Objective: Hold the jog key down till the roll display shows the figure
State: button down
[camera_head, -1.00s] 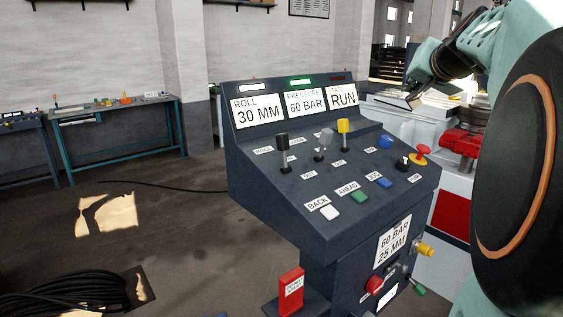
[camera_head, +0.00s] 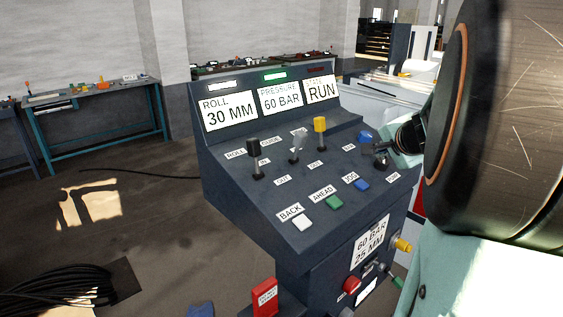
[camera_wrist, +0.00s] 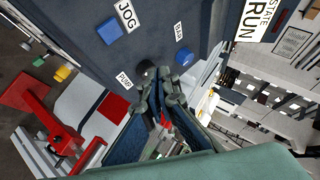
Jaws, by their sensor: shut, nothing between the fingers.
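The console (camera_head: 240,215) carries a roll display (camera_head: 229,112) reading 30 MM. The jog key (camera_head: 361,185) is a blue square key beside its JOG label; it also shows in the wrist view (camera_wrist: 110,30), with nothing touching it. My gripper (camera_head: 382,158) is shut and empty at the console's right edge, beyond the jog key and apart from it. In the wrist view my gripper's fingertips (camera_wrist: 162,100) are close to a black knob (camera_wrist: 145,70) by the PUMP label; whether they touch it I cannot tell. A front placard (camera_head: 370,239) reads 60 BAR, 25 MM.
The pressure display (camera_head: 280,98) reads 60 BAR and the state display (camera_head: 322,90) reads RUN. A green key (camera_head: 334,202), a white key (camera_head: 302,223), a round blue button (camera_head: 364,136) and upright levers (camera_head: 320,135) stand close by.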

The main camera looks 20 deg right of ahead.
dwell(0.3)
jog(key=b, duration=0.6)
send_over(365, 188)
jog(key=f, duration=0.7)
jog(key=shift+s+d+f, duration=0.2)
jog(key=shift+s, duration=0.1)
jog(key=shift+w+a+f+b, duration=0.1)
jog(key=shift+w+f+b, duration=0.15)
jog(key=shift+f, duration=0.25)
jog(key=shift+f+b, duration=0.4)
jog(key=shift+b, duration=0.15)
